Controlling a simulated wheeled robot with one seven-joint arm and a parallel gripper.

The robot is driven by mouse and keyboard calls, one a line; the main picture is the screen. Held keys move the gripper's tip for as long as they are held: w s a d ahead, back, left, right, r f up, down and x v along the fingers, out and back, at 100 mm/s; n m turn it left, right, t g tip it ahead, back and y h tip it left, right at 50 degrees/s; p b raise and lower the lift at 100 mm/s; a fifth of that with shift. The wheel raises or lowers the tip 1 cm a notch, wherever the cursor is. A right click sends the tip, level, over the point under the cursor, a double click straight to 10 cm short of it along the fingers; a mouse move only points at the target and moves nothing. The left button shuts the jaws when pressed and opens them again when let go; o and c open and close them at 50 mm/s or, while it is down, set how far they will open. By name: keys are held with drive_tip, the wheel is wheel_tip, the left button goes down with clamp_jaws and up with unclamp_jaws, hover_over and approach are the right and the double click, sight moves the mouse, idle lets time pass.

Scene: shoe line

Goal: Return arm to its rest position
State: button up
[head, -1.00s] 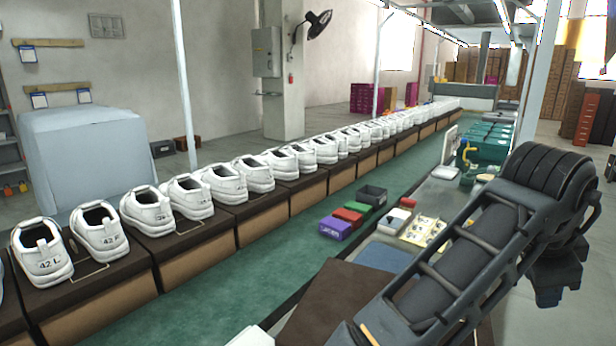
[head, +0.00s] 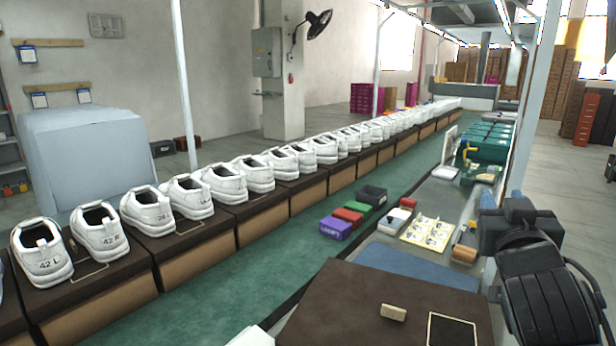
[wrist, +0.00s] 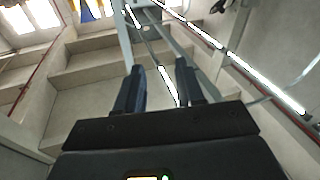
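My gripper (head: 502,197) is raised at the right of the head view, above the workbench, with its fingers pointing up. My folded dark arm stands below and to the right of it. In the wrist view, the two dark blue fingers (wrist: 160,68) are apart with nothing between them. Beyond them the wrist camera sees only ceiling, light strips and windows. The gripper touches nothing that I can see.
A dark brown top (head: 350,303) with a small tan block (head: 393,312) lies in front of me. White shoes (head: 150,210) line the conveyor at left. Purple (head: 335,228), red and green boxes sit on the green strip. A white post (head: 528,100) stands behind my gripper.

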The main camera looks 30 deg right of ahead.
drive_tip(key=s+a+f+n+t+y, duration=0.1)
drive_tip(key=s+a+f+n+y, duration=0.1)
drive_tip(key=a+f, duration=0.3)
drive_tip(key=s+a+f+n+t+y, duration=0.2)
drive_tip(key=a+f+n+y, duration=0.3)
drive_tip(key=s+a+f+n+t+y, duration=0.1)
drive_tip(key=s+a+f+n+y, duration=0.1)
drive_tip(key=a+f+n+y, duration=0.1)
drive_tip(key=shift+s+a+f+n+t+y, duration=0.1)
drive_tip(key=shift+a+f+n+t+y, duration=0.2)
drive_tip(key=shift+a+f, duration=0.45)
drive_tip(key=shift+s+a+f+t+y, duration=0.1)
drive_tip(key=shift+a+f+y, duration=0.35)
drive_tip(key=shift+a, duration=0.4)
drive_tip(key=s+a+f+y, duration=0.2)
drive_tip(key=s+a, duration=0.5)
drive_tip(key=s, duration=0.1)
drive_tip(key=s+a+f+m+g+y, duration=0.1)
drive_tip(key=s+a+f+y, duration=0.1)
drive_tip(key=s+a, duration=0.4)
drive_tip(key=s, duration=0.3)
drive_tip(key=shift+s+a+m+g, duration=0.15)
drive_tip(key=shift+a+m+g, duration=0.15)
drive_tip(key=shift+a, duration=0.1)
